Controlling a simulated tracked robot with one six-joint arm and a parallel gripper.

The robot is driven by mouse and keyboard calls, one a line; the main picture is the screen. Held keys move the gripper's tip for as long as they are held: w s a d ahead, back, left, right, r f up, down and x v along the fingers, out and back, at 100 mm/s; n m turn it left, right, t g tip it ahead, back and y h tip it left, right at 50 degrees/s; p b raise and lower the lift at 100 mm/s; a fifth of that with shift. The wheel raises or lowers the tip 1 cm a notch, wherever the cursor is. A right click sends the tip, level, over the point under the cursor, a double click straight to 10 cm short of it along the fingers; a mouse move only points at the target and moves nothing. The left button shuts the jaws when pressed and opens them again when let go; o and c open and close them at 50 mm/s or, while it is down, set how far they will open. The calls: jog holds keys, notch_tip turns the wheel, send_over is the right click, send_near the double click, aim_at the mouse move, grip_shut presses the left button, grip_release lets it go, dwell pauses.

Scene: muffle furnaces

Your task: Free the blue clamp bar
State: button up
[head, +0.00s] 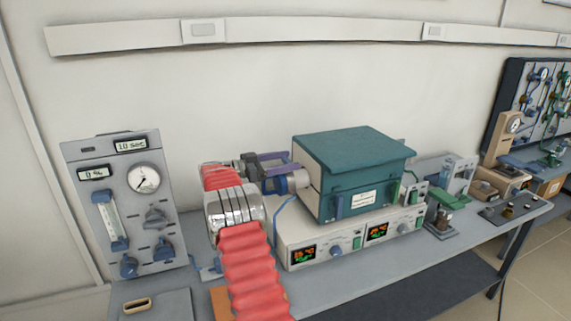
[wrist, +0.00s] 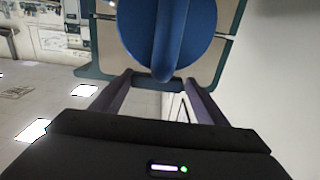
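The blue clamp bar (wrist: 170,38) runs upright across a round blue disc (wrist: 140,25) in the wrist view, its rounded lower end toward me. In the head view, a blue part (head: 281,185) at the left end of the teal furnace (head: 345,170) seems to be the same fitting, partly hidden by my arm. My gripper (wrist: 158,78) has its purple fingers apart, one on each side near the bar's lower end, with gaps showing. It also shows in the head view (head: 284,163), close to the furnace's left side. I cannot tell whether a finger touches the bar.
The furnace sits on a white controller base (head: 340,244) with lit displays. A grey gas panel (head: 125,205) with gauge and knobs stands at the left. Small apparatus (head: 445,210) and a wooden-coloured instrument (head: 500,150) stand at the right. The wall is close behind the furnace.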

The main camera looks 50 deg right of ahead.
jog(key=shift+o, duration=0.8)
jog(key=shift+s+f, duration=0.1)
jog(key=shift+f, duration=0.05)
jog(key=v, duration=0.7)
jog(key=shift+w+a, duration=0.2)
